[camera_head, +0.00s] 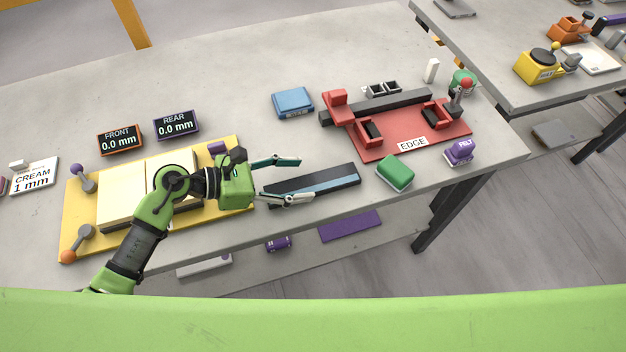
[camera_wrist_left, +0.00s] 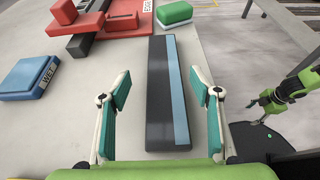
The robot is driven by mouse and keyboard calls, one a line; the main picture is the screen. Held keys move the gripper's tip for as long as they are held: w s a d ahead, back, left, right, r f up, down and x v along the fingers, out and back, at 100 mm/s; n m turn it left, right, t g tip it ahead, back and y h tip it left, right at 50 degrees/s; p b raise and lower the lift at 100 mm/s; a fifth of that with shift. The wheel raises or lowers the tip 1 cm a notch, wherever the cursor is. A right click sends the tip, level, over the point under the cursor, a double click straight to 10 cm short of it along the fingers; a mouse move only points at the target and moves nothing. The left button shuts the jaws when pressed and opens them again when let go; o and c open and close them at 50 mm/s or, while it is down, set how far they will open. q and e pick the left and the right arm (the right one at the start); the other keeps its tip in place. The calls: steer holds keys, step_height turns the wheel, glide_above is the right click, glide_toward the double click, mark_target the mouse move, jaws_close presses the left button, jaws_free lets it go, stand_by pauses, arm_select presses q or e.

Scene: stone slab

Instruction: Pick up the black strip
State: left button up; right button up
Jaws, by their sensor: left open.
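The black strip (camera_head: 338,179) lies flat on the stone slab table, with a blue band along its near long side. In the left wrist view the strip (camera_wrist_left: 158,100) runs lengthwise between my fingers, with a visible gap on both sides. My left gripper (camera_head: 304,180) is open, one finger beyond the strip's far side and one by its near side, around its left part. The left gripper also shows in the left wrist view (camera_wrist_left: 159,88). A green arm, apparently my right one, shows at the right of that view; its gripper (camera_wrist_left: 254,103) is too small to read.
A red fixture (camera_head: 440,140) labelled EDGE holds a dark bar. A green block (camera_head: 395,172), purple FELT block (camera_head: 460,152) and blue WET block (camera_head: 292,102) stand nearby. A yellow board (camera_head: 80,215) with cream pads lies left. The table's front edge is close to the strip.

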mark_target(324, 179)
arm_select(q)
steer(key=shift+d+p, duration=0.4)
steer(key=shift+d, duration=0.15)
steer(key=p+x, duration=0.1)
steer(key=x, duration=0.2)
steer(key=shift+s+d+f, duration=0.1)
steer(key=shift+d+f, duration=0.05)
steer(key=shift+d, duration=0.05)
steer(key=shift+d+f+p, duration=0.3)
steer(key=shift+d, duration=0.1)
steer(key=shift+w, duration=0.2)
steer(key=c, duration=1.6)
